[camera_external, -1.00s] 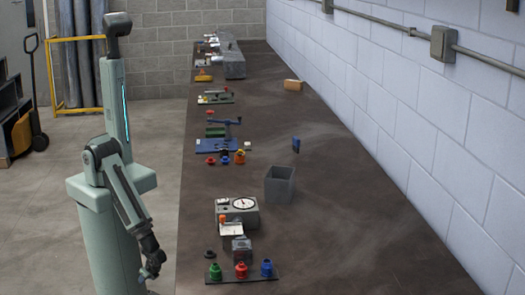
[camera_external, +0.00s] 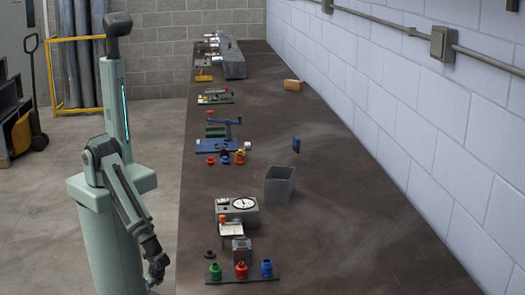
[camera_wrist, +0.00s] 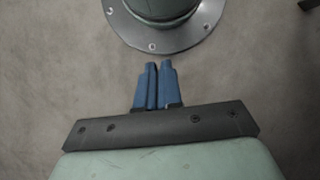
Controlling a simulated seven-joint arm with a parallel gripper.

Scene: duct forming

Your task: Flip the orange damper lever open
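My gripper (camera_external: 156,268) hangs low beside the left edge of the workbench, over the floor side and far from the duct parts. In the wrist view its two blue fingers (camera_wrist: 158,68) lie side by side, shut with nothing between them. A small orange-yellow part (camera_external: 203,77) sits near the bench's far left edge, beside a long grey duct-like block (camera_external: 232,62). It is too small to tell whether it is the damper lever or how it is set.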

